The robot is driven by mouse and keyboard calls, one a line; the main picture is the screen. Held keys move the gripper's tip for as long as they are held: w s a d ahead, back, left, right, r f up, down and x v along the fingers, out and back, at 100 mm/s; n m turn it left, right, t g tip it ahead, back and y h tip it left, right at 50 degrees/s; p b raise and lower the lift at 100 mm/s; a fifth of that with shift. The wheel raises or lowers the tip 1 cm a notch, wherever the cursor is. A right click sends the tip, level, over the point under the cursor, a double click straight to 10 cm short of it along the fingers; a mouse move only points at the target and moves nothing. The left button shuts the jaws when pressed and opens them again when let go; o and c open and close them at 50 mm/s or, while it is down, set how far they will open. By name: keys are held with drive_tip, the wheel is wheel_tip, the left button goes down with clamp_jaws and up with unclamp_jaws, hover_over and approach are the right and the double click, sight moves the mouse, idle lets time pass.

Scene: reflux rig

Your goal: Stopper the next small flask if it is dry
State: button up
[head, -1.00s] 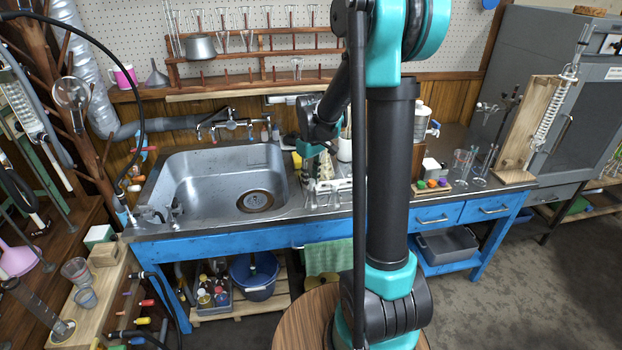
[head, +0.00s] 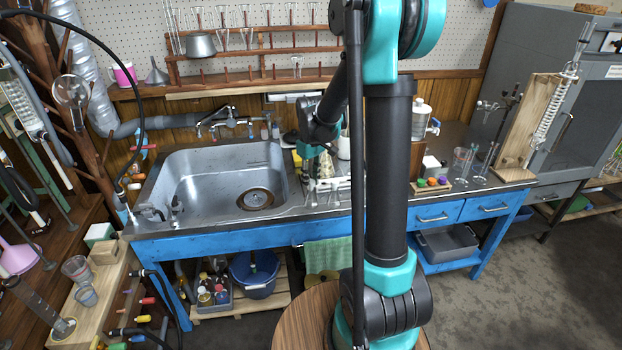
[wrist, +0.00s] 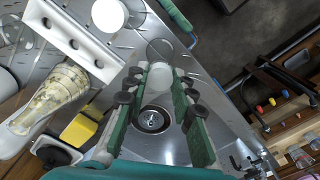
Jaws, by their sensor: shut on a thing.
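My gripper (wrist: 168,80) is shut on a clear, round-looking small glass flask (wrist: 172,52) at its fingertips; its outline is faint. A whitish disc shows between the tips, and I cannot tell whether it is part of the flask. In the head view my gripper (head: 309,152) is beside the sink's right edge, its fingertips hard to make out. A white rack with holes (wrist: 75,40) lies left of it in the wrist view, with another round glass piece (wrist: 110,14) at its end. Coloured stoppers (head: 432,182) sit on a small wooden block on the right counter. Dryness cannot be told.
The steel sink (head: 215,180) with its drain is left of my gripper. A stained pale flask-like vessel (wrist: 58,97) and a yellow block (wrist: 80,130) are close by. Glassware (head: 465,162) stands on the right counter. The counter's front edge is near the rack.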

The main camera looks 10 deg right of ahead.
sight(311, 182)
drive_tip(key=o, duration=0.8)
drive_tip(key=shift+o, duration=0.2)
wheel_tip(311, 182, up, 12)
drive_tip(key=s+d+f+m+t, duration=0.1)
drive_tip(key=s+f+m, duration=0.1)
drive_tip(key=s+f, duration=0.2)
drive_tip(key=s+d+f+m+t, duration=0.1)
drive_tip(key=s+f, duration=0.3)
drive_tip(key=s, duration=0.6)
drive_tip(key=s+d+f+m+t, duration=0.2)
drive_tip(key=s+f, duration=0.3)
drive_tip(key=s, duration=0.3)
drive_tip(key=shift+m, duration=0.9)
